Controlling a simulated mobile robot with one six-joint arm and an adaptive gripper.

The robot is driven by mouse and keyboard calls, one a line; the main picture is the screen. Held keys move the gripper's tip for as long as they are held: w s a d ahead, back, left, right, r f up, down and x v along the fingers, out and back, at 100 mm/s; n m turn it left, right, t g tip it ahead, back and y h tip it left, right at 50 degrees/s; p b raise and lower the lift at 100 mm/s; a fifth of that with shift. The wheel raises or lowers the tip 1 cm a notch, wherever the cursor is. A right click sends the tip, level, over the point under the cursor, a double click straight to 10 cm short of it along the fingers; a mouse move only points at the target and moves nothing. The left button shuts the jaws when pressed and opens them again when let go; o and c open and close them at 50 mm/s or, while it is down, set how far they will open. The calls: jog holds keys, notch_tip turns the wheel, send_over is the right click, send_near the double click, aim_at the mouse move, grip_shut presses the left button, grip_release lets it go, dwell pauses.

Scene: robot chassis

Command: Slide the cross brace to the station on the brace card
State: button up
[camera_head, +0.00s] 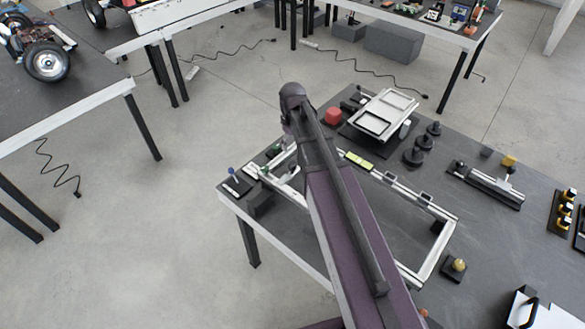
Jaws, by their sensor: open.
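A light metal chassis frame (438,250) lies on the dark work table, with its long far rail running from upper left to lower right. My purple arm crosses over it and hides much of its middle. At the frame's left end, pale bars (285,183) show, partly behind my arm; I cannot tell which one is the cross brace. A yellow-green piece (358,160) lies by the far rail; I cannot tell whether it is the brace card. My gripper is hidden behind my arm, so its fingers and any contact do not show.
A black rail fixture (487,185) and a yellow knob (458,265) stand to the right. A blue-topped knob (232,171) is at the left corner.

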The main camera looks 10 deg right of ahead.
aim_at(293, 163)
jog(key=shift+f+b, duration=5.35)
jog(key=shift+f, duration=0.3)
jog(key=shift+c, duration=0.2)
grip_shut()
